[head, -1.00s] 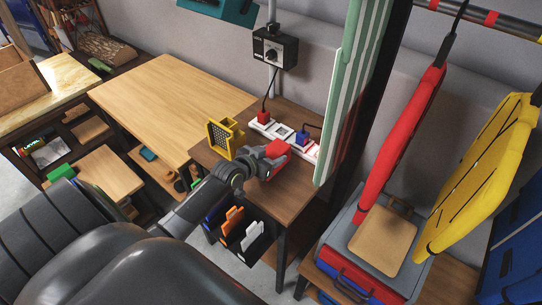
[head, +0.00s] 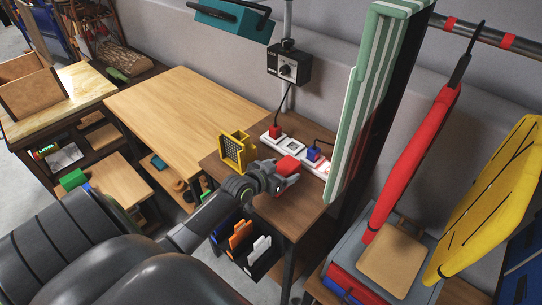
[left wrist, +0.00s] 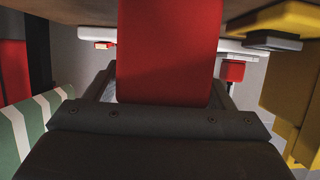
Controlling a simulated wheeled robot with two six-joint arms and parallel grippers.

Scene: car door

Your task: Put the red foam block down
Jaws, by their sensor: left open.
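The red foam block (head: 288,165) is at the small dark brown table (head: 302,207), in front of the white power strip. My left gripper (head: 287,179) is open around the block, with its fingers spread. In the left wrist view the block (left wrist: 168,50) fills the middle, between the open fingers (left wrist: 166,88). Whether a finger still touches the block, and whether its underside rests fully on the table, I cannot tell. My right gripper is not in view.
A yellow holder (head: 234,152) stands left of the gripper. The power strip (head: 268,140) with a red plug (head: 275,131) and a blue plug (head: 313,153) lies behind. A green striped panel (head: 366,110) rises at the right. The table's front right is bare.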

